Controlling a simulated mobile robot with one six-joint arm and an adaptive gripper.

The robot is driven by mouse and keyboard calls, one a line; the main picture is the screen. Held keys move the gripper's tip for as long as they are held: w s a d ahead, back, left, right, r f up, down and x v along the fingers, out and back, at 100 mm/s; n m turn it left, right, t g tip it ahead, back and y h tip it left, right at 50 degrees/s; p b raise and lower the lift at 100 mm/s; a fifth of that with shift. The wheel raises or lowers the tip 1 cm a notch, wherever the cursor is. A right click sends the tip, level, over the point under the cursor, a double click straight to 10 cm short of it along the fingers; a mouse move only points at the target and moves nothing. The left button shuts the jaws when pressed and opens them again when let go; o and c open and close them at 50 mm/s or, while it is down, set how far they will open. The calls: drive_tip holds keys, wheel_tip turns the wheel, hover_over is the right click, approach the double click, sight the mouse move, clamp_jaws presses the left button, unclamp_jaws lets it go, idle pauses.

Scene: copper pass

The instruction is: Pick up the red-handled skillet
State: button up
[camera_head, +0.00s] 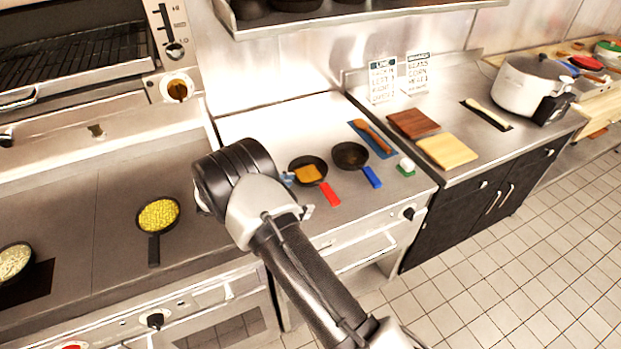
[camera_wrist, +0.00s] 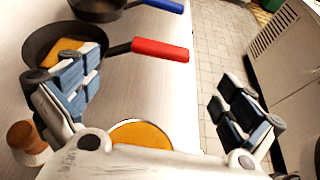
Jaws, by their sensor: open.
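The red-handled skillet (camera_head: 308,162) is a small dark pan on the steel counter, with an orange-yellow slab lying in it. Its red handle (camera_head: 330,194) points toward the counter's front edge. In the wrist view the skillet (camera_wrist: 38,45) is at upper left, and its red handle (camera_wrist: 160,49) reaches right, above the gap between the fingers. My gripper (camera_wrist: 157,92) is open and empty, with blue-grey finger pads spread wide. In the head view my arm hides most of the gripper, just left of the skillet.
A blue-handled skillet (camera_head: 350,155) stands to the right. A wooden spoon (camera_head: 375,137) lies beyond it. A round orange-topped thing (camera_wrist: 140,133) and a wooden knob-like object (camera_wrist: 27,138) are close to my gripper. A pan of yellow food (camera_head: 158,214) stands left.

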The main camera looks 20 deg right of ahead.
sight(327, 194)
drive_tip(key=b+x, duration=0.1)
drive_tip(key=x, duration=0.7)
drive_tip(key=shift+s+f, duration=0.1)
drive_tip(key=shift+c, duration=0.5)
drive_tip(key=c, duration=1.7)
drive_tip(key=shift+c, duration=1.3)
